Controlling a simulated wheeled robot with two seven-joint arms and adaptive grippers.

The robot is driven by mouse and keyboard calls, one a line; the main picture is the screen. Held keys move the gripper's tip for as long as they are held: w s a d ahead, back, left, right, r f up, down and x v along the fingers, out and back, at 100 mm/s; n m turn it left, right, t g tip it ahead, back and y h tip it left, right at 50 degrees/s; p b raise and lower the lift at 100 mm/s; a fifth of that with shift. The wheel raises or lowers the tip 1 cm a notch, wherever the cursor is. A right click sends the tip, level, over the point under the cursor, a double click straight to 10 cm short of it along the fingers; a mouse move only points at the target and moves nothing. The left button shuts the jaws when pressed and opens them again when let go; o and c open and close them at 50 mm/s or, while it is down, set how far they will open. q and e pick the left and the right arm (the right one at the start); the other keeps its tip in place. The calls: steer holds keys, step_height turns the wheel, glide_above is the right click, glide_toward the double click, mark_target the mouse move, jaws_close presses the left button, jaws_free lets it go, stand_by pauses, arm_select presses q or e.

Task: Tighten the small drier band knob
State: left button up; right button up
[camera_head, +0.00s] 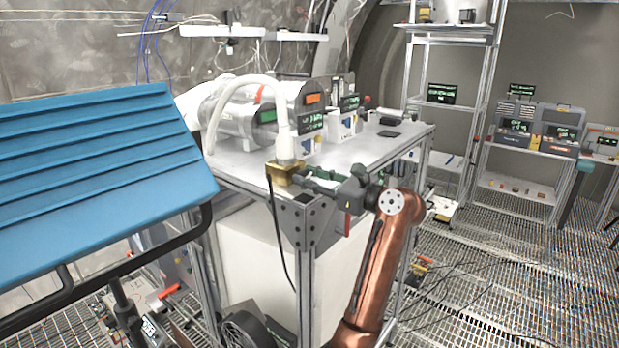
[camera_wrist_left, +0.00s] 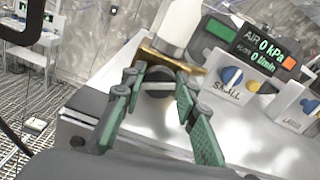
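A dark round knob (camera_wrist_left: 157,84) shows in the left wrist view, just below a brass fitting (camera_wrist_left: 168,58) under a white hose. I cannot tell whether it is the small drier band knob. My left gripper (camera_wrist_left: 160,82) has its green fingers on either side of this knob; whether they press on it is unclear. In the head view the left gripper (camera_head: 305,178) reaches left to the brass fitting (camera_head: 284,171) at the table corner, and the knob is not clear there. A unit labelled SMALL (camera_wrist_left: 225,90) has blue and yellow round parts. My right gripper is not in view.
The steel table (camera_head: 250,175) carries a metal cylinder (camera_head: 238,115) and small displays. A white hose (camera_head: 283,130) rises from the brass fitting, and a dark cable hangs below it. A blue ribbed panel (camera_head: 100,150) fills the left. Shelving (camera_head: 446,100) stands behind; grated floor (camera_head: 480,280) lies at right.

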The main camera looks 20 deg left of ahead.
arm_select(q)
steer(key=c, duration=0.6)
steer(key=shift+r+m, duration=0.1)
steer(key=shift+m, duration=0.3)
steer(key=m+p, duration=0.2)
steer(key=m, duration=0.1)
steer(key=shift+w+m+p, duration=0.1)
steer(key=shift+m+p, duration=0.4)
steer(key=shift+m, duration=1.1)
